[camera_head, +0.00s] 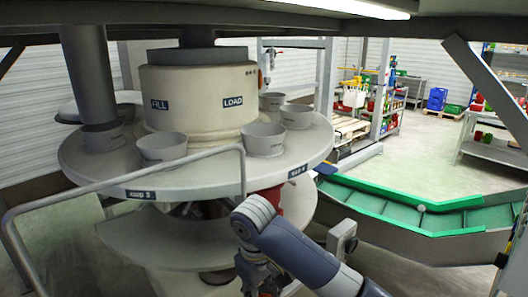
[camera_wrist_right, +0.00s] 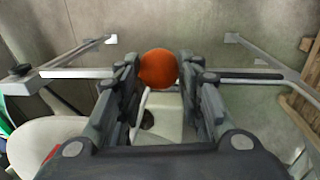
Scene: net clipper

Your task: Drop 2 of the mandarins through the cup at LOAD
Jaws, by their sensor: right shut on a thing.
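An orange mandarin (camera_wrist_right: 157,68) sits between the fingers of my right gripper (camera_wrist_right: 158,85) in the right wrist view, and the gripper is shut on it. In the head view my right arm reaches in from the bottom right, below the turntable, and its gripper (camera_head: 262,280) is small and partly cut off by the lower edge. The LOAD label (camera_head: 233,102) is on the cream central drum. A grey cup (camera_head: 264,139) stands on the turntable nearest below that label. My left gripper is not in view.
The round grey turntable (camera_head: 215,175) carries several more cups, such as one at the front left (camera_head: 162,148) and one at the right (camera_head: 297,116). A metal guard rail (camera_head: 120,187) curves in front. A green conveyor (camera_head: 400,210) runs to the right. Shelves stand behind.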

